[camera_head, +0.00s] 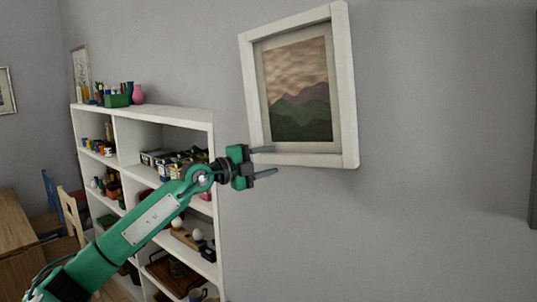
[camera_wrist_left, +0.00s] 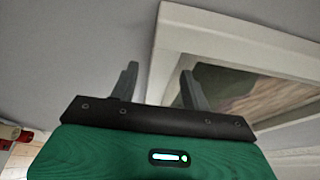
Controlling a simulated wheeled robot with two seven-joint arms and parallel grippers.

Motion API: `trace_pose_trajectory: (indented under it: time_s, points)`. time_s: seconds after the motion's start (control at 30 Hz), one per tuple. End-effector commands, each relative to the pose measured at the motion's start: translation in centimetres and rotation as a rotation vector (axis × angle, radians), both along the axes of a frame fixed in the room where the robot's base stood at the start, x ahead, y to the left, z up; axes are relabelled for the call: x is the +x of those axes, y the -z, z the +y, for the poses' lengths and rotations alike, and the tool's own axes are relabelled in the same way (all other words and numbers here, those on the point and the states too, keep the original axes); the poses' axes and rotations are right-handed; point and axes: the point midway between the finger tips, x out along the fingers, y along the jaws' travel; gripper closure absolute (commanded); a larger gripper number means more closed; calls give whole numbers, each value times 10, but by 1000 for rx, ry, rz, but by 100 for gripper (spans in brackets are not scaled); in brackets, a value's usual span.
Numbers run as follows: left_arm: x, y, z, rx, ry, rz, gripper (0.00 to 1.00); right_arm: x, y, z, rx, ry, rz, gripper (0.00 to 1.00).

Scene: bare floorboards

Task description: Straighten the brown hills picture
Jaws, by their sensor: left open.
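The hills picture (camera_head: 299,92) hangs on the grey wall in a thick white frame. It shows brown sky over brown and green hills, and it looks tilted in the head view. My left gripper (camera_head: 264,161) is open and empty at the lower left corner of the frame. One finger overlaps the frame's lower edge in the head view; I cannot tell whether it touches. In the left wrist view the two fingers (camera_wrist_left: 157,88) stand apart, with the white frame (camera_wrist_left: 205,32) close beyond them. My right gripper is not in view.
A white shelf unit (camera_head: 163,112) with jars, books and small items stands against the wall behind my left arm. A wooden table (camera_head: 18,240) and chairs are at the far left. The wall right of the picture is bare up to a dark edge.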

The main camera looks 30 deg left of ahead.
Motion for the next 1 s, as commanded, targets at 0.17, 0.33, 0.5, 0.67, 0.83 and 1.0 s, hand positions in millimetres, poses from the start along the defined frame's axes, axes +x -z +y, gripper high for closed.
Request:
trace_pose_trajectory:
  time_s: [0.17, 0.33, 0.5, 0.67, 0.83, 1.0]
  points:
    - [6, 0, -4, 0, 1, 1, 53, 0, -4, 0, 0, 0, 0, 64]
    - [6, 0, -4, 1, 0, 0, 53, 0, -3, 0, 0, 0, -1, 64]
    - [6, 0, -3, 1, 0, 0, 72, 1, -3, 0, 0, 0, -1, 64]
    - [6, 0, -3, 1, 0, 0, 97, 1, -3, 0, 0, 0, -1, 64]
    - [6, -3, 1, 25, -1, -2, 97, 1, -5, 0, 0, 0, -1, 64]
    - [7, -9, 15, 100, -2, -8, 97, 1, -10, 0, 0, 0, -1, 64]
